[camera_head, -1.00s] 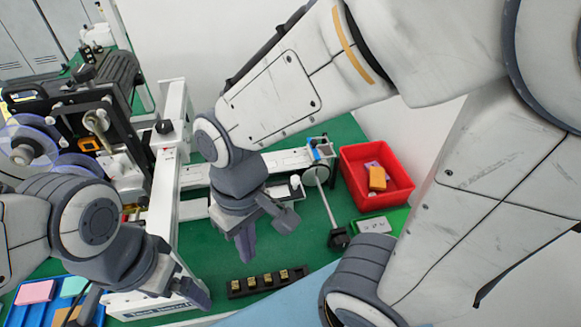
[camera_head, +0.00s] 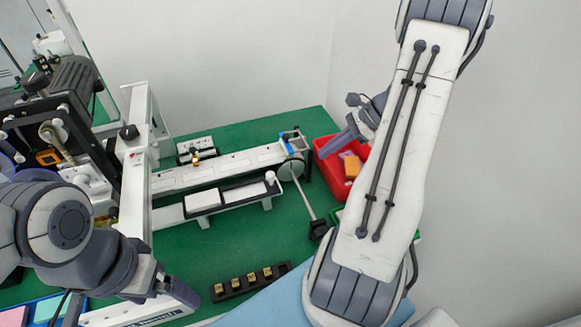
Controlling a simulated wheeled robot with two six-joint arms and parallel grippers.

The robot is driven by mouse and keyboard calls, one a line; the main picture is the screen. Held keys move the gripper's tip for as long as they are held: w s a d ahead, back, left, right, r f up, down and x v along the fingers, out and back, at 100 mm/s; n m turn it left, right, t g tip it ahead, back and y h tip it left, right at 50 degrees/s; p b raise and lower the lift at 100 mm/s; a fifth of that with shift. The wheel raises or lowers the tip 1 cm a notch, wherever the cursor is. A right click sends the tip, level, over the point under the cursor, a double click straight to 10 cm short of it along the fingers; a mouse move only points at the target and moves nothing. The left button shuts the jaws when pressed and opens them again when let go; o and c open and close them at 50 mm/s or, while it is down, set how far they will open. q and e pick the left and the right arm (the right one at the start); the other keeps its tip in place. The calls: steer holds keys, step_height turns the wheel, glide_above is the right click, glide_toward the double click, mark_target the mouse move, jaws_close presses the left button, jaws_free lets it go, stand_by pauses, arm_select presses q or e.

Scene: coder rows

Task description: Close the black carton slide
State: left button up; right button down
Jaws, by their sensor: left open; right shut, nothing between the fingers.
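The black carton slide (camera_head: 245,192) appears as a dark strip along the front white rail of the machine, in the middle of the head view. A white block (camera_head: 203,200) sits at its left end, and a white knob (camera_head: 270,177) stands at its right end. My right gripper (camera_head: 334,148) is shut and empty by the red bin, to the right of the slide and apart from it. My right forearm hides part of that hand. My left gripper (camera_head: 183,292) is open at the lower left, in front of the machine and away from the slide.
The red bin (camera_head: 330,181) holds orange and purple pieces. A black holder (camera_head: 250,282) with several brass pieces lies on the green table (camera_head: 190,248). A thin rod on a black foot (camera_head: 318,229) stands right of the rail. A white post (camera_head: 138,180) rises at left.

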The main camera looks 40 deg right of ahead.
steer(key=p+x, duration=0.1)
steer(key=x, duration=0.9)
steer(key=shift+s+a, duration=0.1)
steer(key=w+a, duration=0.1)
steer(key=w+a+p, duration=0.1)
steer(key=a, duration=0.1)
steer(key=shift+a, duration=0.15)
